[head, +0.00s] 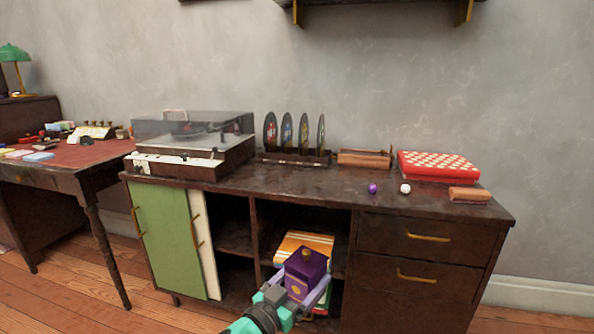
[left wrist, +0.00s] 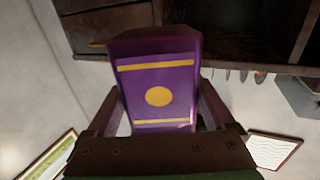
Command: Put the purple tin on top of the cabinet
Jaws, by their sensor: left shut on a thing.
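The purple tin (head: 306,266) has a dark purple lid with a small gold knob and a yellow emblem on its side. My left gripper (head: 300,291) is shut on it and holds it upright in front of the cabinet's open middle compartment, below the top. In the left wrist view the tin (left wrist: 157,90) sits between the two fingers, with a yellow disc and two yellow bands on its face. The dark wood cabinet (head: 330,186) stands against the wall. My right gripper is not in view.
On the cabinet top are a record player (head: 195,145), a rack of discs (head: 294,140), a wooden box (head: 364,159), a red checkered box (head: 437,165), a purple ball (head: 372,188), a white ball (head: 405,188) and a brown block (head: 469,194). The top's front middle is clear.

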